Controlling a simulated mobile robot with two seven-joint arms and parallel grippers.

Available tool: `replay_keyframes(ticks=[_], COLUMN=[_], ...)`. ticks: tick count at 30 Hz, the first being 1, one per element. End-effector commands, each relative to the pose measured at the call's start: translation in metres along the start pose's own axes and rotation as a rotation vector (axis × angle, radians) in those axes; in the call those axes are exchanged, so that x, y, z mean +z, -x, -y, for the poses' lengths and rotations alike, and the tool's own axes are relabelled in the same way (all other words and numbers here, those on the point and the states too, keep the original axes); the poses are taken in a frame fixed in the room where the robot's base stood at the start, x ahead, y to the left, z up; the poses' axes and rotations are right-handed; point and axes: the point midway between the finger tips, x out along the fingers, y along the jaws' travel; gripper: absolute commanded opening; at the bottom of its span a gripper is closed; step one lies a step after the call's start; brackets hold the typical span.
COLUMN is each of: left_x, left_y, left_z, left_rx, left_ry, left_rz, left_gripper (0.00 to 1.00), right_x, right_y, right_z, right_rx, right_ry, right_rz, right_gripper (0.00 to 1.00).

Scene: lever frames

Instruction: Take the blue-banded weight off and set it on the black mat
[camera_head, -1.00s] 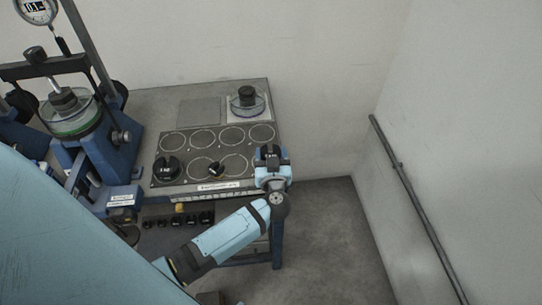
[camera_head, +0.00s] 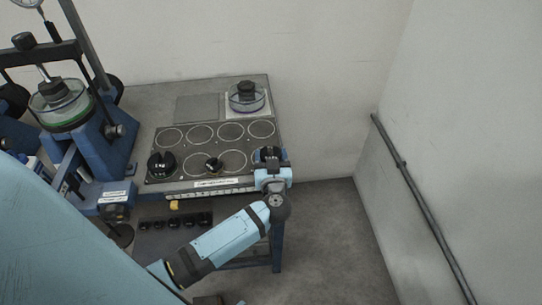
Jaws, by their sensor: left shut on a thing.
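My left gripper (camera_head: 271,170) is at the front right corner of the bench, pointing away from the camera. It is shut on a black weight (camera_head: 269,153), which sits over or at the front right circle of the black mat (camera_head: 216,147). I cannot make out a blue band on it, nor whether it touches the mat. The mat has two rows of pale circles. My right gripper is not in view.
The blue lever frame (camera_head: 104,150) with a clear dish (camera_head: 62,103) stands at the left. Another clear dish (camera_head: 247,98) with a black top is at the back right. Small black weights (camera_head: 188,220) sit in a row below the bench front. The back circles are empty.

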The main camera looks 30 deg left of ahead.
Motion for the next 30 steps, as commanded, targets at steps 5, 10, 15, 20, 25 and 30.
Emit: replay_keyframes(ticks=[5, 10, 15, 20, 25, 30], left_x=[0.0013, 0.0037, 0.006, 0.0075, 0.0074, 0.0078], left_y=[-0.0003, -0.0003, -0.0003, -0.0003, -0.0003, -0.0001], left_z=[0.0, 0.0, 0.0, 0.0, -0.0001, 0.0], left_rx=[-0.001, -0.001, 0.0, 0.0, 0.0, 0.0], left_ry=[0.0, 0.0, 0.001, 0.001, 0.001, 0.001], left_rz=[-0.001, -0.001, -0.001, -0.002, -0.002, -0.001], left_gripper=[0.33, 0.33, 0.33, 0.33, 0.71, 0.94], right_x=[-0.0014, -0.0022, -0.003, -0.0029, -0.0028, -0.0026], right_y=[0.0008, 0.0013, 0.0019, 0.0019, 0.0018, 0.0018], right_z=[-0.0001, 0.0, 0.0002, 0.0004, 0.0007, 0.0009], right_rx=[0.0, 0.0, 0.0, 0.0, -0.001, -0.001], right_ry=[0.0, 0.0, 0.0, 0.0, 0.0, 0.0], right_rz=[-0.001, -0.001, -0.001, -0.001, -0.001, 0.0], right_gripper=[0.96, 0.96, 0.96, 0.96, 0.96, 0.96])
